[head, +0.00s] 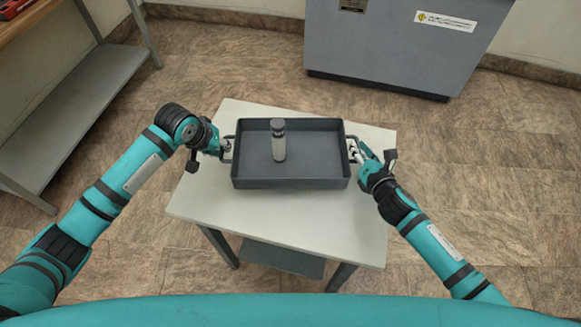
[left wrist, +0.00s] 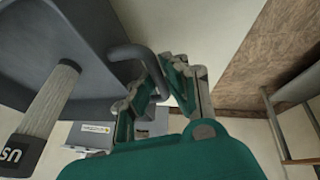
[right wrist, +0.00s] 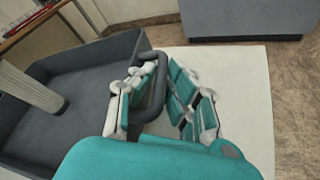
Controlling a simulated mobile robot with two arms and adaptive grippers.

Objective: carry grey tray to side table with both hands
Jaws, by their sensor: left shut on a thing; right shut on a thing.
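The grey tray (head: 320,178) is on or just above the pale side table (head: 210,205); I cannot tell whether it touches. A light cylinder with a dark cap (head: 279,145) stands upright in the tray; it also shows in the left wrist view (left wrist: 48,103) and the right wrist view (right wrist: 32,88). My left gripper (head: 226,147) is shut on the tray's left handle (left wrist: 135,51). My right gripper (head: 354,150) is shut on the tray's right handle (right wrist: 156,97). The tray looks level in the head view.
A grey cabinet (head: 400,45) stands on the floor behind the table. A shelf unit (head: 85,95) with a wooden top stands at the left. The tabletop is bare around the tray, with most room in front. Brown tiled floor (head: 480,185) is clear on the right.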

